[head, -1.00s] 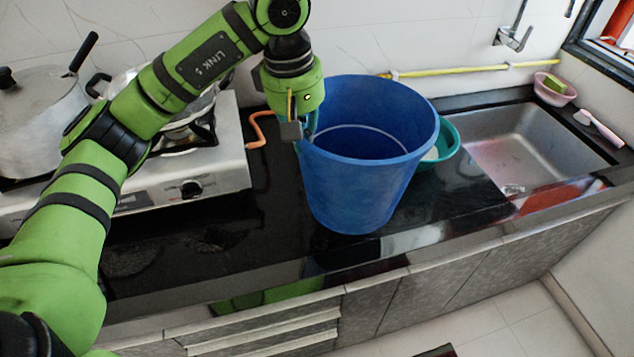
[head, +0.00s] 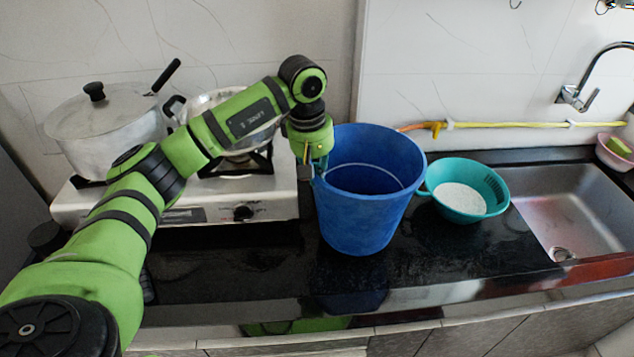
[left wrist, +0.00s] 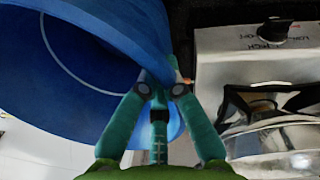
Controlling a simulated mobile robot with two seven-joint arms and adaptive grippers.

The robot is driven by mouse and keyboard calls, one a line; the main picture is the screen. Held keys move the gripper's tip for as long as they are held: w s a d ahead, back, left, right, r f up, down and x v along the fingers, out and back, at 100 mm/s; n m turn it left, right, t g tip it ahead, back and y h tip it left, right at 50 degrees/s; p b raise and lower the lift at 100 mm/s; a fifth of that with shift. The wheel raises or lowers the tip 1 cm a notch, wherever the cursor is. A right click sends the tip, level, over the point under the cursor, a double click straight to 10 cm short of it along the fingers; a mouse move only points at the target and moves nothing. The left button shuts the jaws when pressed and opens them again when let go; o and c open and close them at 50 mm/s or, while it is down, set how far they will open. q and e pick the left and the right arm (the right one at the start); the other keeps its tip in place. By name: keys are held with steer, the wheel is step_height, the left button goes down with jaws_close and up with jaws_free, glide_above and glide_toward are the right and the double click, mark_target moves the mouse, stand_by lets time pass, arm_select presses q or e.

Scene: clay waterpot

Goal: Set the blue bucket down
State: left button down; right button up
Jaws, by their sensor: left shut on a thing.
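The blue bucket (head: 365,215) is upright and looks empty, over the black counter between the stove and the sink in the head view. My left gripper (head: 312,178) is at the bucket's left rim. In the left wrist view, my left gripper's fingers (left wrist: 159,92) are shut on the wall of the blue bucket (left wrist: 70,75). I cannot tell for certain whether the bucket's base touches the counter. My right gripper is not in view.
A teal basin (head: 468,190) with white contents stands just right of the bucket. The stove (head: 180,205) with a lidded pot (head: 105,125) is at left. The steel sink (head: 570,210) is at right. The black counter (head: 215,265) is clear in front of the stove.

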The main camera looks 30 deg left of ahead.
mark_target(317, 187)
arm_select(q)
step_height(317, 187, down, 3)
steer(key=shift+f+p, duration=0.1)
steer(key=shift+p, duration=0.75)
steer(key=shift+f, duration=0.25)
steer(key=shift+f, duration=0.2)
steer(key=c, duration=1.4)
jaws_free()
